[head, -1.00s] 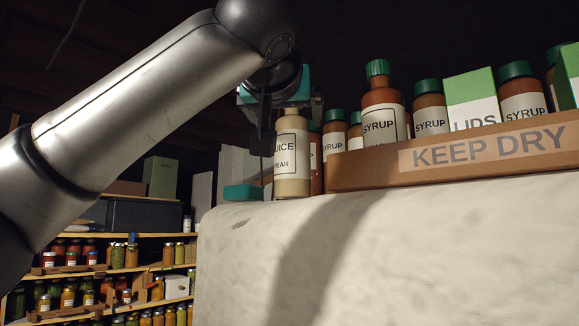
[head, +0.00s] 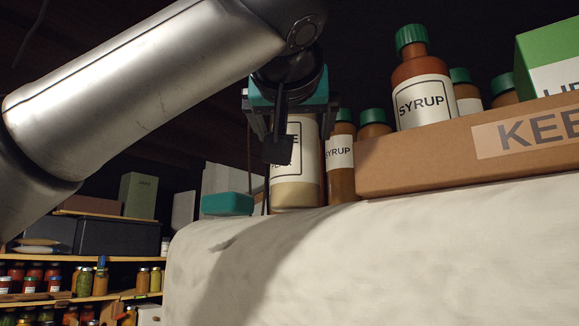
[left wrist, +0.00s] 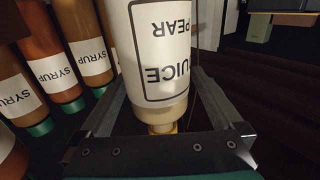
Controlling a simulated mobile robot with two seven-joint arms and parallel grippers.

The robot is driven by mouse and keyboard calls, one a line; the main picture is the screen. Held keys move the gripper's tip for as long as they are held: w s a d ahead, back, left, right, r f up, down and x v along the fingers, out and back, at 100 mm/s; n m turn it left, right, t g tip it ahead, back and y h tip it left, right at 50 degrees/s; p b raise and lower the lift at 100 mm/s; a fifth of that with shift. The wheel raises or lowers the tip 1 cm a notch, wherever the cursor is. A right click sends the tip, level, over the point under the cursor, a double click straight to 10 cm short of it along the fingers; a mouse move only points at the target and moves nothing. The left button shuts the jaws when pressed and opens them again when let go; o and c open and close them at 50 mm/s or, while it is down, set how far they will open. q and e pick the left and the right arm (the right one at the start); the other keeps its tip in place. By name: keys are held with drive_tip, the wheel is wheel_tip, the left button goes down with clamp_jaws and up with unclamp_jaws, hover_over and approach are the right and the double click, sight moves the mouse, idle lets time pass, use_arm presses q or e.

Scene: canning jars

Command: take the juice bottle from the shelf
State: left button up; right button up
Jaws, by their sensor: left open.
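The juice bottle (head: 295,195) is cream-coloured with a white "JUICE PEAR" label and stands upright on the shelf (head: 400,240), left of the cardboard box. My left gripper (head: 290,118) is at the top of the bottle in the head view, hiding its cap and part of its label. In the left wrist view, the gripper's open fingers (left wrist: 155,80) lie one on each side of the bottle (left wrist: 160,50), which appears upside down. Whether a finger touches it I cannot tell. My right gripper is not in view.
A syrup bottle (head: 340,160) stands close on the right of the juice bottle. The "KEEP DRY" cardboard box (head: 430,158) holds more syrup bottles and a green-and-white lids box (head: 550,60). A teal block (head: 227,204) is on the left. Shelves of jars (head: 90,280) stand behind.

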use_arm(q)
drive_tip(key=shift+w, duration=0.15)
drive_tip(key=shift+s+d+r, duration=0.1)
drive_tip(key=shift+s, duration=0.3)
drive_tip(key=c, duration=0.3)
drive_tip(key=shift+c, duration=0.8)
drive_tip(key=c, duration=1.1)
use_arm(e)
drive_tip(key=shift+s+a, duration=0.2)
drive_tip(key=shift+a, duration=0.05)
